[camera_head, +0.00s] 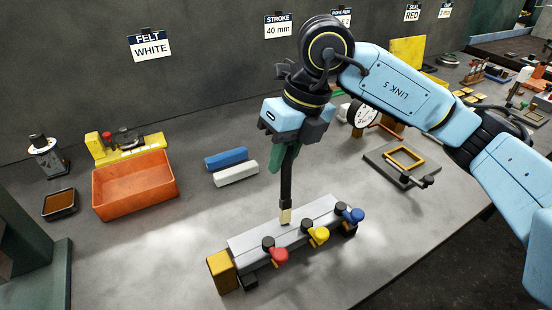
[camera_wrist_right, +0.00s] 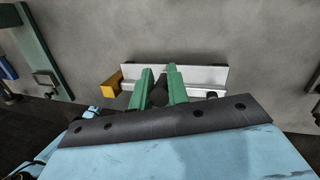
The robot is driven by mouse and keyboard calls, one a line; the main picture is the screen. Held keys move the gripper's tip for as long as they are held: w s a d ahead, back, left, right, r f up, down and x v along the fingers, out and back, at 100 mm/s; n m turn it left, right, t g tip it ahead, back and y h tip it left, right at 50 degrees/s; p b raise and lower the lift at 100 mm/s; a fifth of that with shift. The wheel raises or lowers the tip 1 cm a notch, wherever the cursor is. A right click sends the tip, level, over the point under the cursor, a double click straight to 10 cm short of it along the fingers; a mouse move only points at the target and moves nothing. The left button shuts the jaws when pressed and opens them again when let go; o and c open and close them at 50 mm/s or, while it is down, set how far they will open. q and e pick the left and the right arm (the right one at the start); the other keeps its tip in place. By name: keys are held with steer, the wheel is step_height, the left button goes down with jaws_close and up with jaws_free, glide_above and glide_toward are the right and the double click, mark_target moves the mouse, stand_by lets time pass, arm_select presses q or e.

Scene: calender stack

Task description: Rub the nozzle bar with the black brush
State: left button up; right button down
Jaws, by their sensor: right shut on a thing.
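The nozzle bar (camera_head: 250,243) is a long grey bar on the bench, with a yellow end block and red, yellow and blue taps along its front side. My right gripper (camera_head: 283,150) is above the bar, shut on the black brush (camera_head: 287,180). The brush hangs down nearly upright, and its pale tip (camera_head: 285,216) is at the bar's top; I cannot tell whether it touches. In the right wrist view, the green fingers (camera_wrist_right: 160,88) stand around the dark brush handle, with the bar (camera_wrist_right: 205,76) behind them. My left gripper is not in view.
An orange bin (camera_head: 135,190), a small brown-filled tray (camera_head: 60,204) and a yellow-based device (camera_head: 125,145) stand at the left. Blue (camera_head: 226,158) and white (camera_head: 236,174) blocks lie behind the bar. A plate with a yellow frame (camera_head: 404,158) lies at the right. Bench left of the bar is clear.

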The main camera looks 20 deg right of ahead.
steer(key=shift+d+b, duration=0.55)
steer(key=shift+d, duration=2)
steer(key=shift+a+p, duration=0.6)
steer(key=shift+a, duration=3.9)
steer(key=shift+d+f+b, duration=0.1)
steer(key=shift+d+b, duration=0.6)
steer(key=shift+d, duration=1.55)
steer(key=d, duration=0.4)
steer(key=shift+w+d+b, duration=0.2)
steer(key=shift+d+b, duration=0.05)
steer(key=shift+b, duration=0.15)
step_height(320, 180, up, 6)
steer(key=p, duration=0.4)
steer(key=shift+p, duration=0.4)
steer(key=shift+r, duration=0.2)
